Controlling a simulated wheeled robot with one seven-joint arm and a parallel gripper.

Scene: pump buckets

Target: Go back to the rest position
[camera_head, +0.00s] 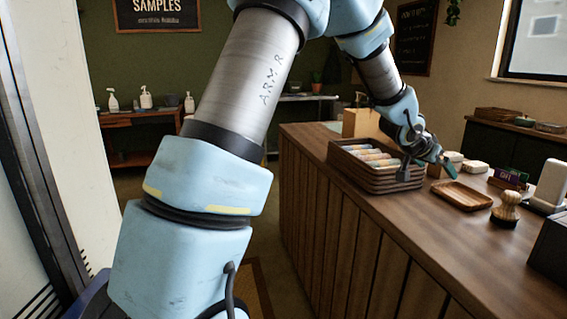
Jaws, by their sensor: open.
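My gripper (446,164) is at the end of my blue and grey arm, which reaches up and over to the right. It hangs above the wooden counter (462,238), to the right of a dark slatted crate (378,181) and behind a small wooden tray (461,196). Its teal fingertips are small in this view, and I see nothing held between them. My arm covers much of the left and middle of the picture.
A wooden brush (506,210), a small purple box (508,178) and a white device (549,185) stand on the counter at right. White spray bottles (146,98) stand on a far shelf. A pale wall (50,120) is close at left.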

